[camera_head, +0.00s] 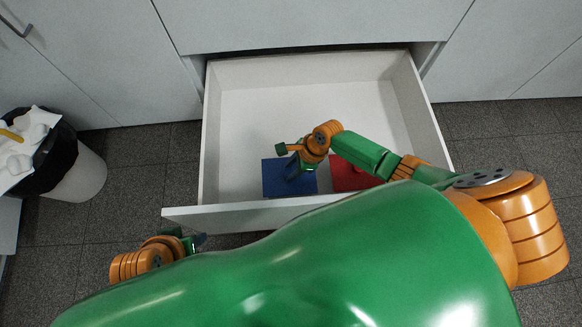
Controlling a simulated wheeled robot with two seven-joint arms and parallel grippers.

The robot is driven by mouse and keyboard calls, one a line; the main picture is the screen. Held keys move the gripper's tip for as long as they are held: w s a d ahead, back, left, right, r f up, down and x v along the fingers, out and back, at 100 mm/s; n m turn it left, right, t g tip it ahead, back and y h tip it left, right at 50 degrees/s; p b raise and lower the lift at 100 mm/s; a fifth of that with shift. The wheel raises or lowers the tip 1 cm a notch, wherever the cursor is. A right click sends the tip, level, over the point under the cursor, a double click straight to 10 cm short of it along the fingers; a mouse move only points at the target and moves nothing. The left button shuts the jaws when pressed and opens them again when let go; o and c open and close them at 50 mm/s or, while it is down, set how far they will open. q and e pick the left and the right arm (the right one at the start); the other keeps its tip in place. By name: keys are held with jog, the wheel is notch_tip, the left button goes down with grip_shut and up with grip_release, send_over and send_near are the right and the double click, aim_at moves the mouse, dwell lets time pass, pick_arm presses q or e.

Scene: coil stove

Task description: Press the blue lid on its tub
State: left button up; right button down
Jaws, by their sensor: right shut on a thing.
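The blue lid (273,183) is a square blue surface inside the open drawer, near its front wall. A tub below it cannot be made out from above. My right gripper (289,160) reaches into the drawer from the right. Its fingers are at the back part of the blue lid, and it is shut on the lid; the exact contact is hard to see. My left gripper (192,241) is low at the left, outside the drawer, in front of its front wall. Its fingers are partly hidden, and whether they are open is unclear.
The white drawer (245,212) is pulled out and mostly empty at the back. A red square thing (343,180) sits right of the blue lid, partly under my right arm. A bin (88,175) with a black liner stands on the dark tiled floor at the left.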

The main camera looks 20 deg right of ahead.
grip_release()
dwell(0.4)
notch_tip(320, 180, up, 7)
jog(key=p, duration=0.8)
jog(key=shift+r, duration=0.1)
grip_shut()
dwell(0.3)
